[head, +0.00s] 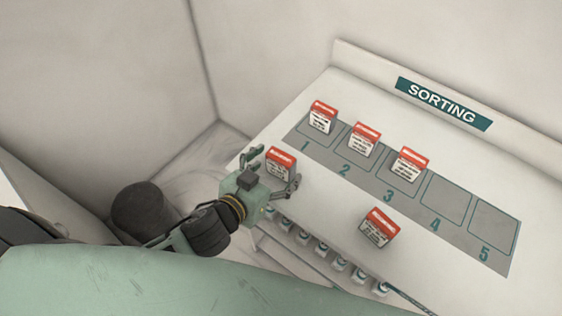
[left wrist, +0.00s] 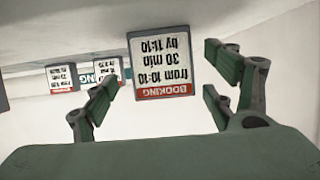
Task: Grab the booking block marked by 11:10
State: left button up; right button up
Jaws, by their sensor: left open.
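In the head view a red-topped white block (head: 281,161), which appears to be the same one, stands near the table's left front edge. My left gripper (head: 271,174) is open just in front of it. In the left wrist view the block lies ahead, between the spread fingers (left wrist: 163,98), with no clear contact. My right gripper is not in view.
Similar blocks stand on slot 1 (head: 322,119), slot 2 (head: 364,141) and slot 3 (head: 409,166) of the grey strip. Slots 4 (head: 446,203) and 5 (head: 492,232) are empty. Another block (head: 379,229) stands at the front. Several small items sit on a shelf below.

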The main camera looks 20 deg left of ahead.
aim_at(277, 167)
pick_arm(q)
jog(key=shift+x, duration=1.2)
jog(key=shift+w+f+p, duration=0.25)
jog(key=shift+w+p, duration=0.05)
jog(key=shift+w, duration=0.15)
jog(key=shift+c, duration=0.5)
jog(key=c, duration=1.2)
jog(key=shift+r, duration=0.15)
